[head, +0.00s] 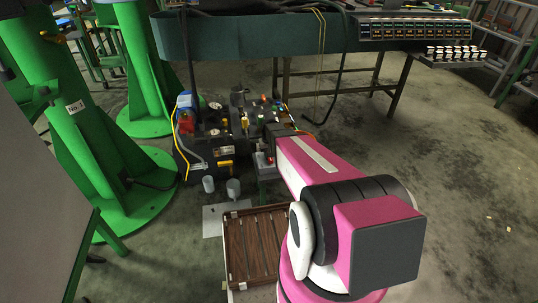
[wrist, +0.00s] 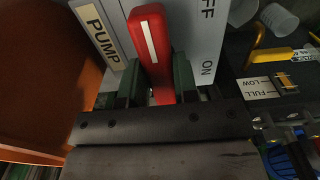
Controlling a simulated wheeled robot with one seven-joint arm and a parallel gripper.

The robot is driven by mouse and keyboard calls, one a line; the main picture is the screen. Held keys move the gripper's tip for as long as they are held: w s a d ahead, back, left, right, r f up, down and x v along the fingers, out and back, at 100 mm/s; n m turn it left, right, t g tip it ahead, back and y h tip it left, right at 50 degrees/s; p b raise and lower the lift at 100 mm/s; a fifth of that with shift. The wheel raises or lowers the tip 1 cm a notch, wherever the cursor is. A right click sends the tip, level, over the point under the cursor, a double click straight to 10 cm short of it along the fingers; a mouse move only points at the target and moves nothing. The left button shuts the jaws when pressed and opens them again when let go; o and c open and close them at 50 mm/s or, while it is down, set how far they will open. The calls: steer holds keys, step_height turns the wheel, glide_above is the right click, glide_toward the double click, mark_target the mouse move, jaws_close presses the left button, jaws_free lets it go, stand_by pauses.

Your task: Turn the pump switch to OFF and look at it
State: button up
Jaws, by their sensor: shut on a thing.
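The pump switch (wrist: 150,40) is a red handle with a white stripe, seen close in the wrist view. It stands on a pale panel (wrist: 200,40) with a PUMP label (wrist: 97,33) at left. On the right side are the letters FF at the top, cut by the edge, and ON lower down. The handle's stripe runs toward the top of the picture, tilted slightly left; I cannot tell which mark it is set to. My gripper (wrist: 157,80) has its dark green fingers on both sides of the handle, shut on it. In the head view my arm mostly hides the switch.
A dark machine (head: 225,130) with gauges, hoses and coloured parts stands beside the switch. Two grey cups (head: 233,188) and a brown slatted crate (head: 255,245) are in front of it. A green pillar base (head: 130,200) stands at left. Open floor lies at right.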

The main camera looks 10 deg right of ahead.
steer(key=o, duration=0.9)
steer(key=shift+r, duration=0.15)
step_height(320, 180, up, 11)
steer(key=shift+f, duration=0.2)
steer(key=s+r, duration=0.2)
steer(key=s, duration=0.5)
steer(key=s+a+r, duration=0.1)
steer(key=s+r, duration=0.2)
steer(key=s, duration=0.4)
steer(key=s+r, duration=0.2)
steer(key=s, duration=0.5)
steer(key=shift+s+a+r, duration=0.15)
steer(key=shift+r, duration=0.15)
